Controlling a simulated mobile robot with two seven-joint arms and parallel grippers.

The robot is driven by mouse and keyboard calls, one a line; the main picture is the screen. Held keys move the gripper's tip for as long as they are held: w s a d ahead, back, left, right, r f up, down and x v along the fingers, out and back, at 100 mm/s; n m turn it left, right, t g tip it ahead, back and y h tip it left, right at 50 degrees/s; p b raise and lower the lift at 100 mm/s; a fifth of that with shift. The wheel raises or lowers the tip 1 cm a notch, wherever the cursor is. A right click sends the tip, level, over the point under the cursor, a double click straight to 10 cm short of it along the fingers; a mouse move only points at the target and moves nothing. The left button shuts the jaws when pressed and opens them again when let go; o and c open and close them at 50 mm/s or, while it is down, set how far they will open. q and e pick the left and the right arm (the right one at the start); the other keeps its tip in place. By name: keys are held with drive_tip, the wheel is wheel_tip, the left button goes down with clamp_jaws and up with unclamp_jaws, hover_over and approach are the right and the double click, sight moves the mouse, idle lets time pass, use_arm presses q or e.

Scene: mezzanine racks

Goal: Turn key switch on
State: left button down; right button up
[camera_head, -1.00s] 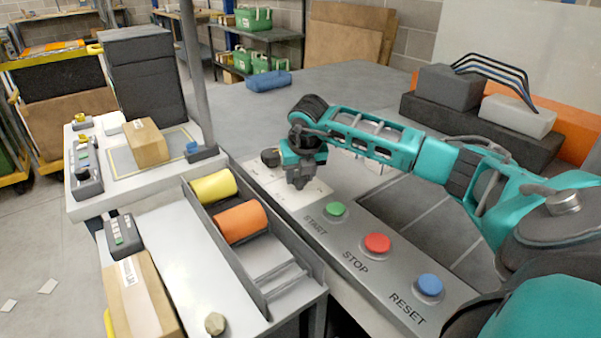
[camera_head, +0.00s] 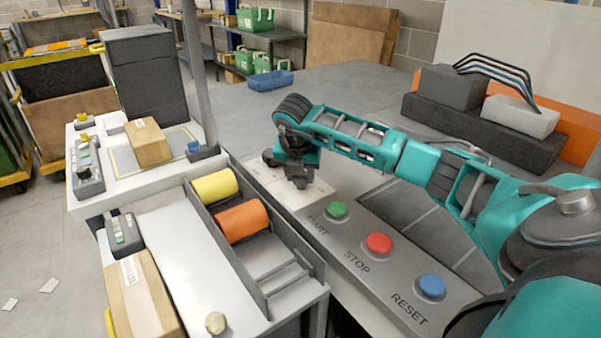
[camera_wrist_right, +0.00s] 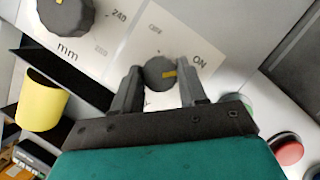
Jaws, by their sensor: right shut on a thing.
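In the head view my right gripper (camera_head: 300,183) is down at the far end of the button panel and hides the switch. My left gripper is not in view.
A larger dial (camera_wrist_right: 65,14) marked "mm" sits beside the switch plate. Green START (camera_head: 337,210), red STOP (camera_head: 378,244) and blue RESET (camera_head: 430,287) buttons line the near panel. Yellow (camera_head: 215,186) and orange (camera_head: 242,221) rolls lie in a bin to the left.

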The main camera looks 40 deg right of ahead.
drive_tip(key=o, duration=0.9)
drive_tip(key=shift+o, duration=0.7)
drive_tip(key=shift+r, duration=0.15)
drive_tip(key=v, duration=1.2)
drive_tip(key=shift+a+r+p, duration=0.25)
drive_tip(key=shift+r+p, duration=0.05)
drive_tip(key=shift+s, duration=0.1)
